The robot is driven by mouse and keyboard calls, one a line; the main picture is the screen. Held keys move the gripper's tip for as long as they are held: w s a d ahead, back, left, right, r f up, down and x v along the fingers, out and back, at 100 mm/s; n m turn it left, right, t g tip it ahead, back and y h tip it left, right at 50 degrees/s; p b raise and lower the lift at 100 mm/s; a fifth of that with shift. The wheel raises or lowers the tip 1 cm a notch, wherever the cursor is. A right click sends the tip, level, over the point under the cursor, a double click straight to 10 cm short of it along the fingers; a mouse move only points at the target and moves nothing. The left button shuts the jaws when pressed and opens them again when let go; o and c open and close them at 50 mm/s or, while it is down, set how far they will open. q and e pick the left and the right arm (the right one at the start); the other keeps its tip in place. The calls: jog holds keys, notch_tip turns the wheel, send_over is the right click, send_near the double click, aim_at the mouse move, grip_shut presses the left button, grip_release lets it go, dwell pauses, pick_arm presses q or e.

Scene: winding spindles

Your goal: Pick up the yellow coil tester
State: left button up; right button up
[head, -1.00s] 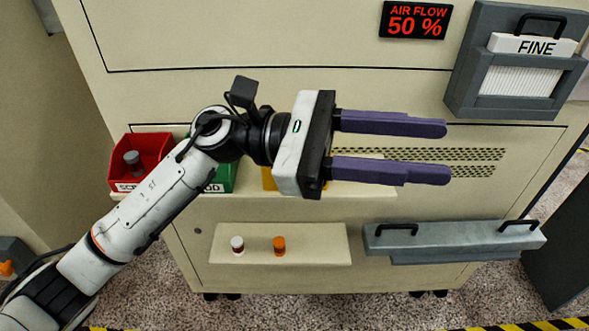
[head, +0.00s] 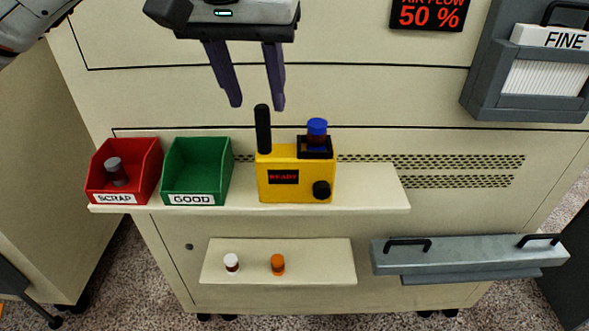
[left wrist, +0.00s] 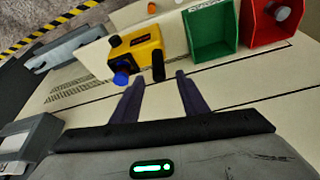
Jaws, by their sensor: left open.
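The yellow coil tester (head: 296,184) stands upright on the upper shelf, with a black upright handle at its left, a READY display, a black knob and a blue-topped spindle in the black socket on top. My left gripper (head: 258,106) is open and empty, pointing down just above the tester's black handle, apart from it in the head view. In the left wrist view the tester (left wrist: 139,46) lies beyond the fingertips of the left gripper (left wrist: 159,78), with its handle near the line between them. My right gripper is not in view.
A green GOOD bin (head: 197,170) and a red SCRAP bin (head: 122,171) holding a grey-topped spindle stand left of the tester. The shelf (head: 372,192) is clear to its right. A lower shelf (head: 325,262) holds a white and an orange spindle.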

aim_at(264, 130)
pick_arm(q)
jog(key=x, duration=0.5)
jog(key=s+x, duration=0.1)
jog(key=x, duration=0.2)
jog(key=shift+f, duration=0.25)
grip_shut()
jog(key=shift+r, duration=0.1)
